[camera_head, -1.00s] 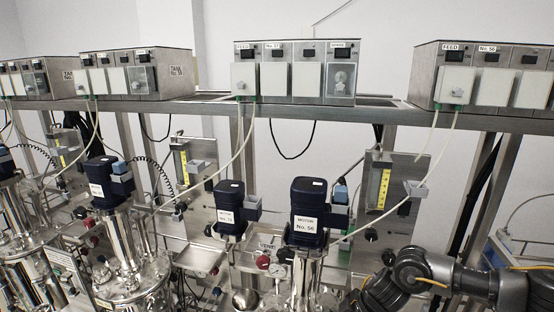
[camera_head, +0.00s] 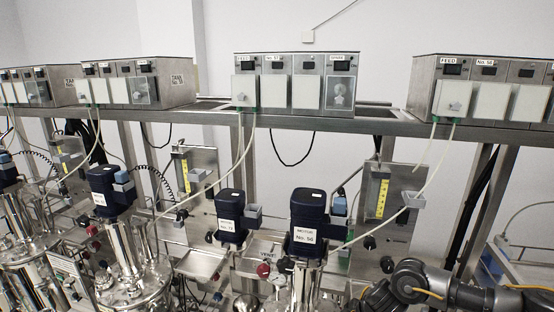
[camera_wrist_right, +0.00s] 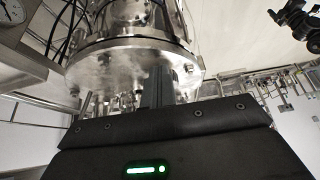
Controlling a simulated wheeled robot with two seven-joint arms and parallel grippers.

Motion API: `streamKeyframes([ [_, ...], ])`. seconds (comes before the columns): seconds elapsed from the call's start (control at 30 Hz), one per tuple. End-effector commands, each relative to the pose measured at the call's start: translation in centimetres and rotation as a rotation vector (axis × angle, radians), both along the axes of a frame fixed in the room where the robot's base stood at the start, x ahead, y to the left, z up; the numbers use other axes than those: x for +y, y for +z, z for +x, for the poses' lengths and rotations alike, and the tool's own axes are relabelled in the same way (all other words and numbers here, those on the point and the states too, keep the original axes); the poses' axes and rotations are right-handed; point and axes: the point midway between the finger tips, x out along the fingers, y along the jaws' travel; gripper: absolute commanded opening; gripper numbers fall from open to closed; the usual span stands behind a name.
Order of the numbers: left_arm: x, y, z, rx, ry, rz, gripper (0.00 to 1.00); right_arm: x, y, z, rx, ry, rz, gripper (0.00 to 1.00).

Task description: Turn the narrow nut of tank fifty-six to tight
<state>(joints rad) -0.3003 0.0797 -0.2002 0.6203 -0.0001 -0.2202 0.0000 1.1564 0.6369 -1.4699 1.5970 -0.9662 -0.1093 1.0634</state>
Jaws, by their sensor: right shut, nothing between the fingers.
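The dark blue motor labelled No. 56 (camera_head: 308,218) stands upright on its steel tank, right of centre in the head view. The tank's lower part is cut off by the frame edge. My right arm comes in at the lower right, beside this motor; its gripper is below the frame. In the right wrist view my right gripper (camera_wrist_right: 158,86) is shut and empty, its fingers in front of a shiny steel vessel (camera_wrist_right: 125,58) with a bolted flange. No tank number is readable there. I cannot pick out the narrow nut. My left gripper is not recognisable in either view.
Another motor (camera_head: 230,215) stands just left of No. 56, with a red knob (camera_head: 263,270) between them. Control boxes (camera_head: 478,88) line the steel shelf (camera_head: 385,126) behind. Thin tubes hang from them. A round gauge (camera_wrist_right: 14,12) sits upper left in the wrist view.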

Motion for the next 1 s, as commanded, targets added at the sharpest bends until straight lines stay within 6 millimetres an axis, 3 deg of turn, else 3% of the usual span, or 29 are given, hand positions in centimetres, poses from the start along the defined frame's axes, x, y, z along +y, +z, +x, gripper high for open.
streamKeyframes([
  [0.53, 0.0, 0.8, 0.0, 0.0, 0.0, 0.0, 0.9, -0.7, 0.2, -0.2, -0.001, 0.001, 0.002, 0.0],
  [0.73, 0.0, 1.8, 0.0, 0.0, 0.0, 0.0, 0.9, -0.7, 2.5, -0.2, -0.003, 0.0, 0.001, 0.0],
  [1.0, 0.0, 1.4, 0.0, 0.0, 0.0, 0.0, 0.9, -0.7, 5.4, -0.2, -0.003, 0.0, 0.002, 0.0],
])
